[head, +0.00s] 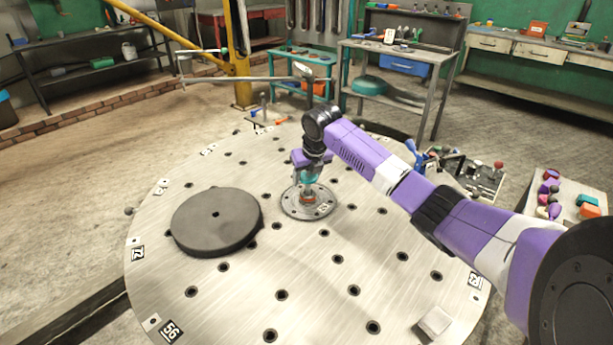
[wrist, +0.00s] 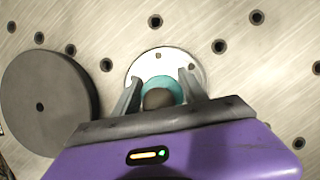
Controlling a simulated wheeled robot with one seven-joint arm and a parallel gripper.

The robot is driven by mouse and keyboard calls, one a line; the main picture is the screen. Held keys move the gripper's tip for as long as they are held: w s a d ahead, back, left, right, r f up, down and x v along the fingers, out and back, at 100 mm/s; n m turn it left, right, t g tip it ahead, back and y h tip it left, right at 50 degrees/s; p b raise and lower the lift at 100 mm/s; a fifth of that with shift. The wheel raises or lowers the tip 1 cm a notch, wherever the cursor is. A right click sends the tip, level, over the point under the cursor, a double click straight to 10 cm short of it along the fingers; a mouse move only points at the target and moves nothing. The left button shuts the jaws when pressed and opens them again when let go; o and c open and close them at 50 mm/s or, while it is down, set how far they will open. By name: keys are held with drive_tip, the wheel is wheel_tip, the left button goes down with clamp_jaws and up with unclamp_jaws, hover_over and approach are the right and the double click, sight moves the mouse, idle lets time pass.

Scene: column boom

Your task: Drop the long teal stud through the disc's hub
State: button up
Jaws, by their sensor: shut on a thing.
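My gripper (head: 308,171) is shut on the long teal stud (head: 309,178) over the round table, with its fingers on either side of it in the wrist view (wrist: 160,84). A dark round end sits in front of the teal part there. The stud looks upright above a round metal flange (head: 294,205), which also shows in the wrist view (wrist: 160,57). I cannot tell whether the stud's lower end touches the flange. The dark grey disc (head: 216,228) lies flat to the left of my gripper, apart from it. Its small hub hole is open and empty; the disc also shows in the wrist view (wrist: 50,80).
The round metal table (head: 330,285) has several small bolt holes and numbered tags. A small pale block (head: 435,322) lies near its front right edge. A yellow post (head: 240,55) with a boom stands behind. The tabletop between disc and front edge is clear.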

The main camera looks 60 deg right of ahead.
sight(307, 189)
drive_tip(key=shift+f+b, duration=0.75)
drive_tip(key=shift+f, duration=1.85)
idle(4.0)
drive_tip(key=o, duration=1.1)
drive_tip(key=shift+r+p, duration=3.05)
drive_tip(key=shift+r, duration=0.7)
